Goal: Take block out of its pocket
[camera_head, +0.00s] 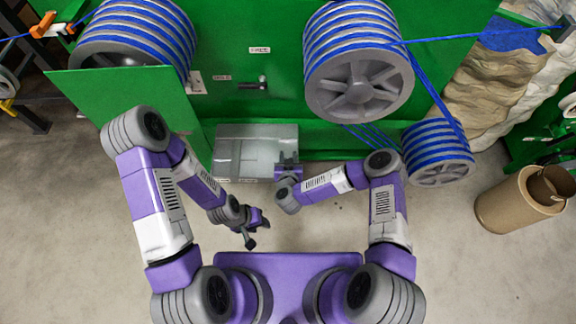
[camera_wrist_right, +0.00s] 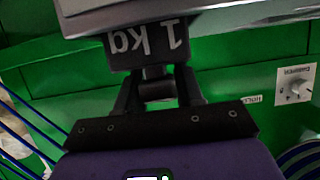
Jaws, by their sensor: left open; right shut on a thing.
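A dark grey block marked "1 kg" (camera_wrist_right: 148,42) shows upside down in the right wrist view. My right gripper (camera_wrist_right: 157,85) is shut on a part of it just below the lettering. A light grey metal holder (camera_wrist_right: 220,18) crosses the top of that view, against or just beyond the block; I cannot tell if they touch. In the head view the holder (camera_head: 235,150) is at the green machine's front, with my right gripper (camera_head: 287,172) at its right end. My left gripper (camera_head: 254,228) is open and empty, below the holder and apart from it.
The green machine (camera_head: 270,70) carries large reels of blue cable (camera_head: 358,60) at left and right, plus a smaller reel (camera_head: 437,150) at lower right. A green panel (camera_head: 110,95) stands left. A brown cardboard tube (camera_head: 515,200) stands far right. The floor between my arms is clear.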

